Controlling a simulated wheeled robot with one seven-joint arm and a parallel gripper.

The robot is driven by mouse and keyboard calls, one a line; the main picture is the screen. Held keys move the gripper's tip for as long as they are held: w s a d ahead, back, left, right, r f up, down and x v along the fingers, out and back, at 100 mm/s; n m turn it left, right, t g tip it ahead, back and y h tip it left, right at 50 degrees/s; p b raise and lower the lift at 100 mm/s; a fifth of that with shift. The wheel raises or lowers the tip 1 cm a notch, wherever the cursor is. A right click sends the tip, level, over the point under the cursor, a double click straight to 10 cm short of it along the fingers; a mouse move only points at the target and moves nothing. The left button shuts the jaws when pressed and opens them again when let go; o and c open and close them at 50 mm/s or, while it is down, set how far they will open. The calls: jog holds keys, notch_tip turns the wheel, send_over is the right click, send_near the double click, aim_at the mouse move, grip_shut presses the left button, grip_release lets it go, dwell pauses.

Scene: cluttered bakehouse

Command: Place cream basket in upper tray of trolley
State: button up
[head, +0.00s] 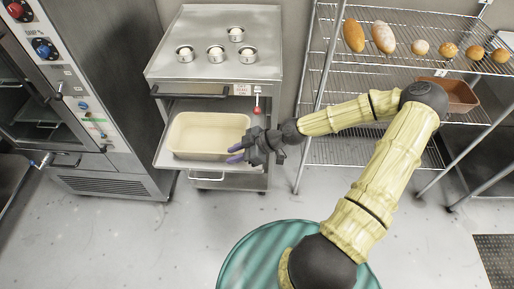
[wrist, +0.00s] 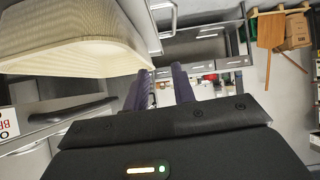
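The cream basket (head: 208,135) is a shallow rectangular tub with rounded corners, and it looks empty. It sits upright on a pulled-out metal tray (head: 167,160) at the front of the steel trolley (head: 215,60). My gripper (head: 236,154) is just right of the basket's front right part, with its two purple fingers apart and nothing between them. In the wrist view the basket (wrist: 70,40) fills the upper left, beside the left finger. The fingers (wrist: 160,88) show a clear gap; whether one touches the basket's rim I cannot tell.
Several small tins with dough (head: 216,54) stand on the trolley's top. A red-knobbed lever (head: 257,108) hangs near the tray's right side. A steel oven (head: 90,100) stands left. A wire rack (head: 345,90) with several loaves and a brown bin (head: 455,95) stands right.

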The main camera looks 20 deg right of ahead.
jog(key=s+d+f+m+g+h, duration=0.2)
jog(key=s+d+m+g+h, duration=0.2)
jog(key=s+h, duration=0.35)
jog(key=s+d+r+m+t+h, duration=0.1)
jog(key=s+r+m, duration=0.1)
jog(key=r+m, duration=0.3)
jog(key=s+d+r+m+t+h, duration=0.1)
jog(key=r+m, duration=0.4)
jog(key=r, duration=0.5)
jog(key=shift+s+d+m+t+h, duration=0.3)
jog(key=shift+s+t+h, duration=0.15)
jog(key=shift+s, duration=0.15)
jog(key=shift+r, duration=0.15)
